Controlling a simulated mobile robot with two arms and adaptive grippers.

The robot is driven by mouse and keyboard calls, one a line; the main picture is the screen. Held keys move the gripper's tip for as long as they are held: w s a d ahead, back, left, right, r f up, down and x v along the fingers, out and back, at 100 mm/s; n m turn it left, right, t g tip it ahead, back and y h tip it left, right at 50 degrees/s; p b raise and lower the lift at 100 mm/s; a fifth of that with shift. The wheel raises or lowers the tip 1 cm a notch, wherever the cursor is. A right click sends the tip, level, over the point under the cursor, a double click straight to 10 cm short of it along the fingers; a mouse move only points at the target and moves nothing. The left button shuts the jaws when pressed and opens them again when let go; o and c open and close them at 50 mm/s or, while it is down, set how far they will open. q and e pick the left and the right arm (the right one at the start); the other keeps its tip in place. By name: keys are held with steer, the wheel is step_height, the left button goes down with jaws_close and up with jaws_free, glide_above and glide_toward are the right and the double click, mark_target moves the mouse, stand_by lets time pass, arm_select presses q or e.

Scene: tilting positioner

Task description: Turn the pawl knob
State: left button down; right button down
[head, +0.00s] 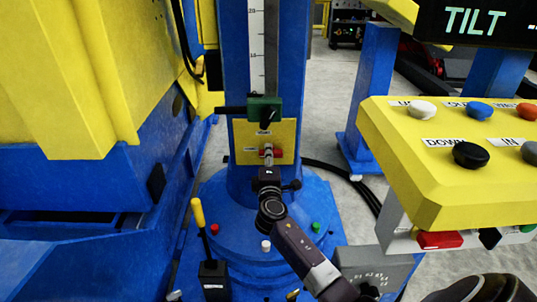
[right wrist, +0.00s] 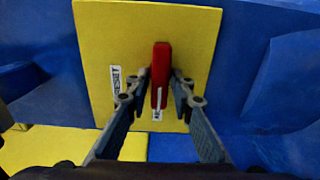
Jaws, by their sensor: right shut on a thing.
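The pawl knob is a red bar (right wrist: 160,62) on a yellow square plate (right wrist: 105,35) in the right wrist view. In the head view the red knob (head: 278,153) shows partly behind my right gripper (head: 268,154), on the yellow plate (head: 284,129) of the blue column. In the right wrist view the fingers of my right gripper (right wrist: 160,88) stand on either side of the knob and are shut on it. Small white labels lie beside and below the knob, too small to read surely. My left gripper is not in view.
A green block (head: 264,109) with a dark handle sits on the column scale just above. A yellow-knobbed lever (head: 198,213) stands lower left. A yellow button box (head: 420,180) is at right, and a large blue and yellow machine body (head: 70,170) at left.

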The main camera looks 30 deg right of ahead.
steer(key=shift+f, duration=0.1)
steer(key=c, duration=1.9)
jaws_free()
steer(key=v, duration=1.2)
steer(key=shift+s, duration=0.1)
